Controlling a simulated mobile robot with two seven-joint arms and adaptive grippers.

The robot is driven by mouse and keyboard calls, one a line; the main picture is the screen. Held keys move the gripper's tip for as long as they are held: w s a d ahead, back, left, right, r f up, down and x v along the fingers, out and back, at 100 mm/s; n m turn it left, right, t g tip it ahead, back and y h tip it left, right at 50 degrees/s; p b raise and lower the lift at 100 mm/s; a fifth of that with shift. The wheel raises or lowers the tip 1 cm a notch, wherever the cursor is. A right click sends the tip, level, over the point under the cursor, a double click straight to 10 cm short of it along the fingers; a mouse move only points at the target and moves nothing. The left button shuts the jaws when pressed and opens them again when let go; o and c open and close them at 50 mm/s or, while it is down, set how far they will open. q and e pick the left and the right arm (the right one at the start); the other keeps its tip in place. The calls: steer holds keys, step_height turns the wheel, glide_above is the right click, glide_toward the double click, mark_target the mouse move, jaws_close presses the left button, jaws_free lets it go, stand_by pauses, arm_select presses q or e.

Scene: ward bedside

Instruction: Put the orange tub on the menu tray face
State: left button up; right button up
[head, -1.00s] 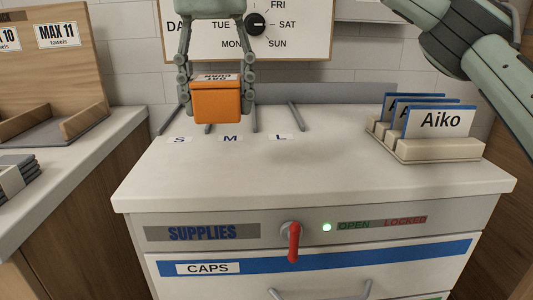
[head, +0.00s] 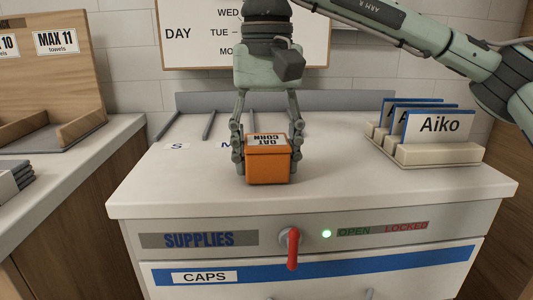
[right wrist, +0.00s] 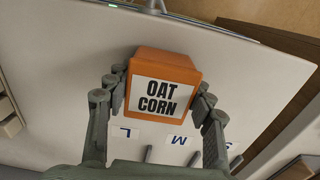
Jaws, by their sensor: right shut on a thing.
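The orange tub (head: 268,167) has a white top label reading OAT CORN, upside down in the head view. It is at the front middle of the white cabinet top (head: 390,185); I cannot tell whether it touches the surface. My right gripper (head: 267,158) is shut on it from above, one finger on each side. In the right wrist view the tub (right wrist: 165,63) sits between the fingers with its label facing the camera. Nothing marked as a menu tray can be made out. My left gripper is not in view.
Grey dividers (head: 208,125) with S, M and L slots line the back; the gripper hides some. A holder (head: 425,153) with several cards, one reading Aiko, stands at right. A red latch handle (head: 292,250) is on the cabinet front. The cabinet top around the tub is clear.

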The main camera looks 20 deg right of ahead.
steer(key=shift+f, duration=0.15)
steer(key=o, duration=1.3)
